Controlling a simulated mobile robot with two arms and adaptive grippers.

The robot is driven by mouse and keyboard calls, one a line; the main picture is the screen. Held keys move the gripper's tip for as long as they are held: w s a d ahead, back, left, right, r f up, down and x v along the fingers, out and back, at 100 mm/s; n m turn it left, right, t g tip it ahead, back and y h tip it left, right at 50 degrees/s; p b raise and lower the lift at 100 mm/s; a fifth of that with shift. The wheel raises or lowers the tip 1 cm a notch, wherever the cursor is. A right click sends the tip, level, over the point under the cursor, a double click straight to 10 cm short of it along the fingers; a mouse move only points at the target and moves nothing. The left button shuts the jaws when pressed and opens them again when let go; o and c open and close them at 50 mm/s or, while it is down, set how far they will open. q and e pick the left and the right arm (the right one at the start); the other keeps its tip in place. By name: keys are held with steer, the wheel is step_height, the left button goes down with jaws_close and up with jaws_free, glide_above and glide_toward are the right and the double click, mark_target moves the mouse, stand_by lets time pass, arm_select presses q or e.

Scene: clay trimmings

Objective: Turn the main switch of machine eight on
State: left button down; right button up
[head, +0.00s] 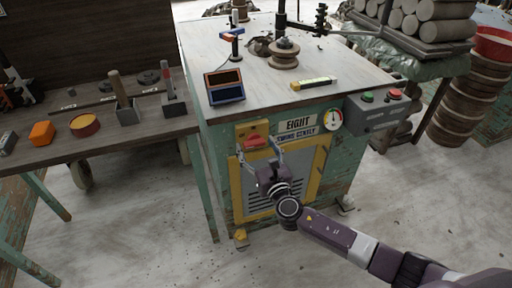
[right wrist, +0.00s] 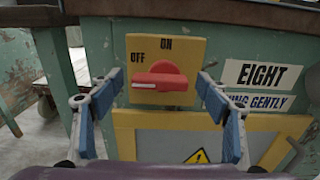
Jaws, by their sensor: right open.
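Machine eight is a worn green cabinet (head: 349,160) with an EIGHT sign (head: 297,124). Its main switch is a red knob (head: 257,142) on a yellow plate (head: 243,130). In the right wrist view the red knob (right wrist: 163,78) lies level with its narrow end to the left, by the word OFF; ON is printed above it. My right gripper (head: 262,157) is open in front of the switch. In the wrist view its blue-padded fingers (right wrist: 160,90) stand on both sides of the knob, apart from it. My left gripper is not in view.
A control box (head: 380,116) with green and red buttons sits right of the sign. On the machine top (head: 340,65) are a small display (head: 224,86), a yellow tool (head: 314,83) and a spool. A workbench with tools (head: 120,133) stands left. Open floor lies in front.

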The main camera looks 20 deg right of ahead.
steer(key=c, duration=1.2)
steer(key=shift+o, duration=0.2)
